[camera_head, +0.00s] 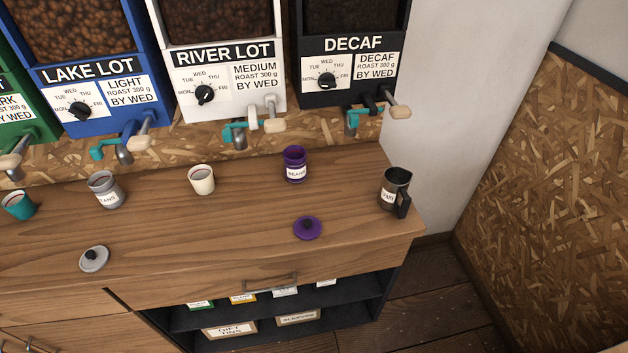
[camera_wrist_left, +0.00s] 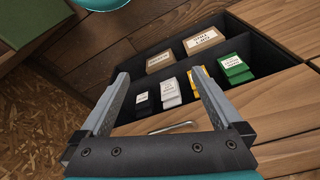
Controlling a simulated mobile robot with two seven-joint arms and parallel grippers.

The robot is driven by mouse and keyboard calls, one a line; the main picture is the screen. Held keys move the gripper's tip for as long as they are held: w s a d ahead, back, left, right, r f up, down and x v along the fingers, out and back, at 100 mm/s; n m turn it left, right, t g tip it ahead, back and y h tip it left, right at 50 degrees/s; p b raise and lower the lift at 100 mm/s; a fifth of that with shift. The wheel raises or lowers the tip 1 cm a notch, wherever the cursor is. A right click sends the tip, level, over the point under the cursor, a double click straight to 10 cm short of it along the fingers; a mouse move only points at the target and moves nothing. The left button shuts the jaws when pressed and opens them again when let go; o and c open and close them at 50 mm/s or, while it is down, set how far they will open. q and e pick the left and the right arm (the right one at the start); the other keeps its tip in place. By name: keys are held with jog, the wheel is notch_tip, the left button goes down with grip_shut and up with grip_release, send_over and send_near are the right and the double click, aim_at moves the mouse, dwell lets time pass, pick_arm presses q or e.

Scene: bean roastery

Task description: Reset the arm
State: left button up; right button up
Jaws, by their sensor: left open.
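My left gripper (camera_wrist_left: 160,75) shows only in the left wrist view. Its two grey fingers are spread apart, with nothing between them. Beyond them is the dark open shelf (camera_wrist_left: 258,62) of the wooden counter, holding small packets and labelled boxes. The counter (camera_head: 235,245) fills the middle of the head view, and neither of my grippers shows there. My right gripper is in neither view.
On the counter stand a purple canister (camera_head: 294,166), a cream cup (camera_head: 201,180), a grey canister (camera_head: 105,190), a teal cup (camera_head: 18,206) and a dark jug (camera_head: 394,188). A purple lid (camera_head: 307,228) and grey lid (camera_head: 94,259) lie in front. Bean dispensers (camera_head: 228,82) hang behind.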

pick_arm(q)
jog(key=s+a+f+b, duration=0.1)
jog(key=s+f+b, duration=0.3)
jog(key=f, duration=0.6)
jog(key=s+a+f+g+b, duration=0.1)
jog(key=s+f+b, duration=0.3)
jog(key=f, duration=0.6)
jog(key=s+f+b, duration=0.4)
jog(key=s+f, duration=0.4)
jog(key=f, duration=0.3)
jog(key=shift+a+g+b, duration=0.3)
jog(key=shift+a+b, duration=0.1)
jog(key=shift+s, duration=0.1)
